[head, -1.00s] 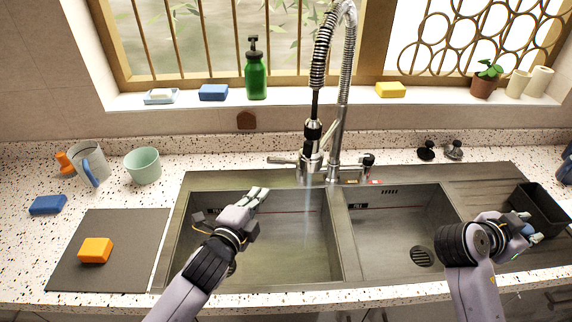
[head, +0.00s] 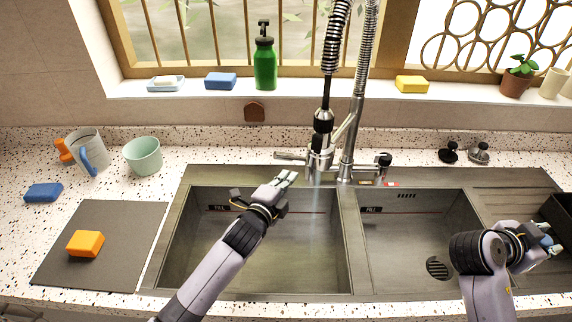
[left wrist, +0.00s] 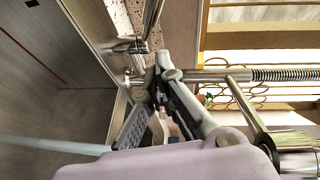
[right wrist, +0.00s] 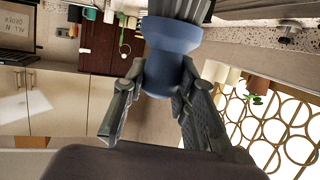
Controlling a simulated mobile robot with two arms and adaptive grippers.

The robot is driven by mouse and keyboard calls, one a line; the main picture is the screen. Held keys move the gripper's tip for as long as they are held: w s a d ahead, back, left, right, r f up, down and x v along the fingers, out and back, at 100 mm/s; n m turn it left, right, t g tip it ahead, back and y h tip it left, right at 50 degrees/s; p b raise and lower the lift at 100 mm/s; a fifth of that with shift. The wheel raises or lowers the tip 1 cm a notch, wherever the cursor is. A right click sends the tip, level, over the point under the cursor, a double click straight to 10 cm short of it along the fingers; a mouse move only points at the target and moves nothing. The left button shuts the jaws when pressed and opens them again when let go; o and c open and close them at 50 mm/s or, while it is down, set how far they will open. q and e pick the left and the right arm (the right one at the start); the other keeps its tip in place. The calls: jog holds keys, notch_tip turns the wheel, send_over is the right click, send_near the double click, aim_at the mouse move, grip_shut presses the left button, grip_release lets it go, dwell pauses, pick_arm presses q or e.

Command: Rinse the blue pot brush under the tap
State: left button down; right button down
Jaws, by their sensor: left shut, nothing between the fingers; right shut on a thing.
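The blue pot brush (right wrist: 172,55) is in my right gripper (right wrist: 150,125). The fingers are shut on its blue body, and grey bristles show beyond it in the right wrist view. In the head view my right gripper (head: 553,246) is at the right, beside the black caddy, and little of the brush shows. My left gripper (head: 291,177) is shut and empty over the back of the left basin, just below and in front of the tap lever (head: 290,156). The tap (head: 320,150) has a thin water stream (head: 318,205) falling into the left basin.
The divider (head: 350,240) separates the left basin from the right basin (head: 405,245). The black caddy (head: 558,215) stands on the drainer at right. An orange sponge (head: 86,243) lies on the grey mat (head: 120,225). Mugs stand at the back left.

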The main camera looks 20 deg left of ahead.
aim_at(280, 159)
jog(key=shift+w+r+p, duration=0.15)
jog(key=shift+r+p, duration=0.5)
jog(key=shift+r, duration=0.05)
pick_arm(q)
jog(key=w, duration=0.2)
jog(key=w+a, duration=0.1)
jog(key=w+a+f, duration=0.1)
jog(key=w, duration=0.1)
jog(key=shift+w, duration=0.3)
pick_arm(e)
jog(key=shift+r, duration=0.2)
pick_arm(q)
jog(key=shift+f, duration=0.1)
jog(key=shift+w+a, duration=0.8)
jog(key=shift+a, duration=0.35)
pick_arm(e)
jog(key=shift+f, duration=0.35)
pick_arm(q)
jog(key=shift+w+a, duration=0.3)
jog(key=shift+w, duration=0.1)
jog(key=shift+s, duration=0.1)
jog(key=shift+s, duration=0.1)
pick_arm(e)
jog(key=shift+d, duration=0.1)
